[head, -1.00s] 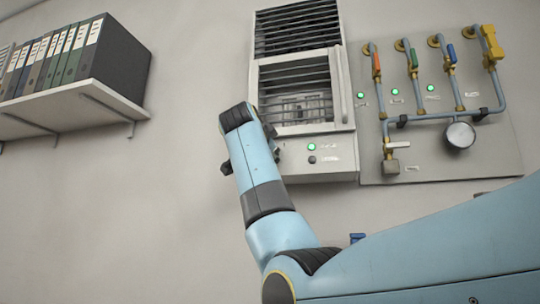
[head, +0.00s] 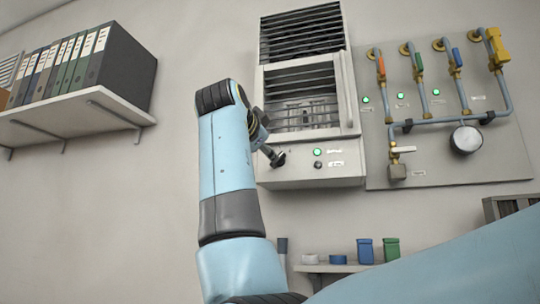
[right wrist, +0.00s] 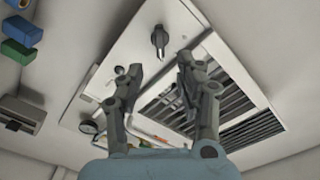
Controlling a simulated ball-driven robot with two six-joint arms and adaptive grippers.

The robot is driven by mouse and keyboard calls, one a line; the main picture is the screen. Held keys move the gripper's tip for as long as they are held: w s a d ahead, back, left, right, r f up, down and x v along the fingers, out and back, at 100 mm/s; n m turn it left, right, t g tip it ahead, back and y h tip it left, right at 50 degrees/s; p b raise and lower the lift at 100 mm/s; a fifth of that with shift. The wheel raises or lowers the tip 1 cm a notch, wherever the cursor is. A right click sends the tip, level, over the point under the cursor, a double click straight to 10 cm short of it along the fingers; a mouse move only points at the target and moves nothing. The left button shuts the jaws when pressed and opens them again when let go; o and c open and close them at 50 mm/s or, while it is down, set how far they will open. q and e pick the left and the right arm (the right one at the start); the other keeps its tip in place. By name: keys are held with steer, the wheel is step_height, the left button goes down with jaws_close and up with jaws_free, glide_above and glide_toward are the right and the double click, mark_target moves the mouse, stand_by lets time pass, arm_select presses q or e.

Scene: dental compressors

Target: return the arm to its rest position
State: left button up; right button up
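My right arm rises from the lower right in the head view and bends up in front of the wall. My right gripper (head: 268,146) is partly hidden behind its wrist, beside the lower left of the white compressor cabinet (head: 300,176). In the right wrist view my right gripper (right wrist: 160,67) has its two fingers apart with nothing between them. A dark rotary knob (right wrist: 160,38) on the cabinet's control panel (right wrist: 135,42) shows beyond the fingertips, apart from them. My left gripper is not in view.
A valve panel (head: 440,165) with pipes and a gauge (head: 466,139) is right of the cabinet. A low shelf (head: 325,268) holds a blue bin (head: 365,251) and a green bin (head: 391,249). A shelf of binders (head: 120,70) is at upper left. Bare wall lies between.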

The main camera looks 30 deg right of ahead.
steer(key=shift+v, duration=0.9)
steer(key=shift+f, duration=0.15)
